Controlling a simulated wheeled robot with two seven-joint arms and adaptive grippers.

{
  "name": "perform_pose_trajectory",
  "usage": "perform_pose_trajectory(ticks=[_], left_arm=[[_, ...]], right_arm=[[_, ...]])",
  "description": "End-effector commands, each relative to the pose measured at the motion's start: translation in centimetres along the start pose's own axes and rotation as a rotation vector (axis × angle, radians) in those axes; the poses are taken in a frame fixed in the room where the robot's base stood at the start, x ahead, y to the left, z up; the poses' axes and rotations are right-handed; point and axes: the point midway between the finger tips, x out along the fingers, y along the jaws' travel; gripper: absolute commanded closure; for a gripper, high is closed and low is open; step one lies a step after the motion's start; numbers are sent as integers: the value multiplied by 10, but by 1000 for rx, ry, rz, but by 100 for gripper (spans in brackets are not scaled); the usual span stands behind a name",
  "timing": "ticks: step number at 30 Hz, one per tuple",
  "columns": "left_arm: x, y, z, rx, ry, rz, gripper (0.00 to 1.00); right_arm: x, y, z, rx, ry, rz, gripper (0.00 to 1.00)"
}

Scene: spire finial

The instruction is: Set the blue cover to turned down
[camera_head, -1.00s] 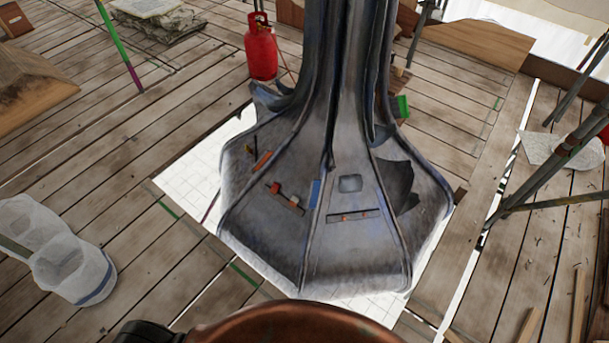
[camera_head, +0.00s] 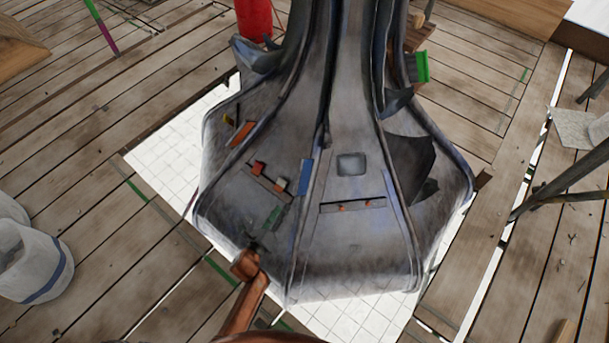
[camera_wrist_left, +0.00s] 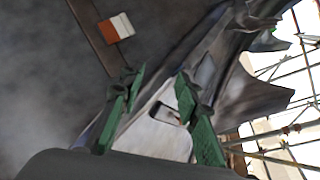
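The blue cover (camera_head: 305,177) is a small upright blue rectangle on the grey spire's flared base (camera_head: 330,250), beside a raised rib in the head view. I cannot tell its hinge or tilt. My left gripper (camera_head: 272,214) is over the lower left panel, below and left of the cover, apart from it. In the left wrist view the green-padded fingers of my left gripper (camera_wrist_left: 160,80) are spread with nothing clearly between them. A pale panel shows behind them; I cannot tell whether it is the cover. My right gripper is not in view.
A dark rail (camera_head: 267,183) with red and white blocks lies left of the cover. Another slotted rail (camera_head: 352,205) is on the front panel, below a grey square (camera_head: 351,164). A red cylinder (camera_head: 254,18) stands behind; a white bucket (camera_head: 35,263) is at left.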

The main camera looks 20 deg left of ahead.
Motion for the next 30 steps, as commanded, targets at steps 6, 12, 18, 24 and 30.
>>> perform_pose_trajectory(ticks=[6, 12, 18, 24, 30], left_arm=[[36, -42, 33, 414, -134, -120, 70], [47, -62, 49, 531, -181, -147, 70], [75, -67, 53, 534, -181, -148, 70], [103, -71, 56, 532, -179, -146, 70], [115, -74, 58, 529, -179, -145, 70]], right_arm=[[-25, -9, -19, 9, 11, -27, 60], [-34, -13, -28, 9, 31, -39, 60], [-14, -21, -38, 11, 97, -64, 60], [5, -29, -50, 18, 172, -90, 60], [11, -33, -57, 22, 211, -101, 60]])
